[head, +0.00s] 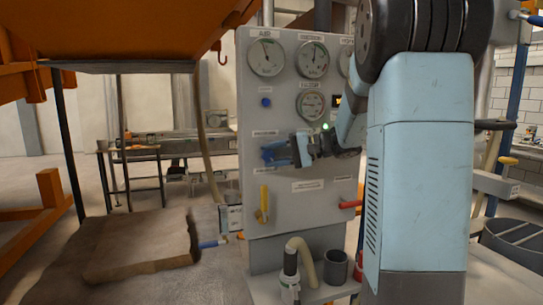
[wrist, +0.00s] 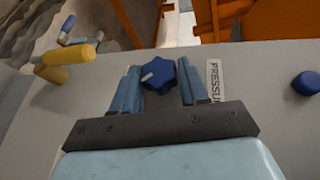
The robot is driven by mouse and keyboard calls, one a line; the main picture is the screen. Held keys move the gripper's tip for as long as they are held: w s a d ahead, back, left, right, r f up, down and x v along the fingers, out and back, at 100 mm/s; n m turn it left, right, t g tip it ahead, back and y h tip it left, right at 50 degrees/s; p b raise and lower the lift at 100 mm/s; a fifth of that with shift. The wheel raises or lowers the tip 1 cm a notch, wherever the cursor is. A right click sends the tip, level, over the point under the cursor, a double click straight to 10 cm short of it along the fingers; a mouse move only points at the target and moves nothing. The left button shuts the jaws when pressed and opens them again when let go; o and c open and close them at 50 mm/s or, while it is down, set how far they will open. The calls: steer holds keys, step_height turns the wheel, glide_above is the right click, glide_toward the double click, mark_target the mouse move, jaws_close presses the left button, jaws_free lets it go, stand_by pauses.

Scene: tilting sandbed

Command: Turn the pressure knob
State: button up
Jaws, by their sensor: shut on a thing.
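The pressure knob is a dark blue, lobed knob (wrist: 158,72) with a pale pointer mark, next to a label whose visible letters read "PRESSU". My gripper (wrist: 160,80) is shut on it, with one blue finger on each side. In the head view my gripper (head: 280,153) reaches the grey panel (head: 285,215) from the right, at mid height.
Round gauges (head: 266,57) sit on the panel above, with a small blue button (head: 266,102) and a lit green lamp (head: 325,126). A yellow lever (head: 263,204) and a red handle (head: 350,204) are below.

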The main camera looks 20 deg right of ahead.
steer(key=shift+d+f+y, duration=0.1)
steer(key=shift+f+y, duration=0.15)
steer(key=shift+y, duration=0.05)
steer(key=o, duration=1.1)
steer(key=shift+c, duration=0.2)
steer(key=shift+r, duration=0.1)
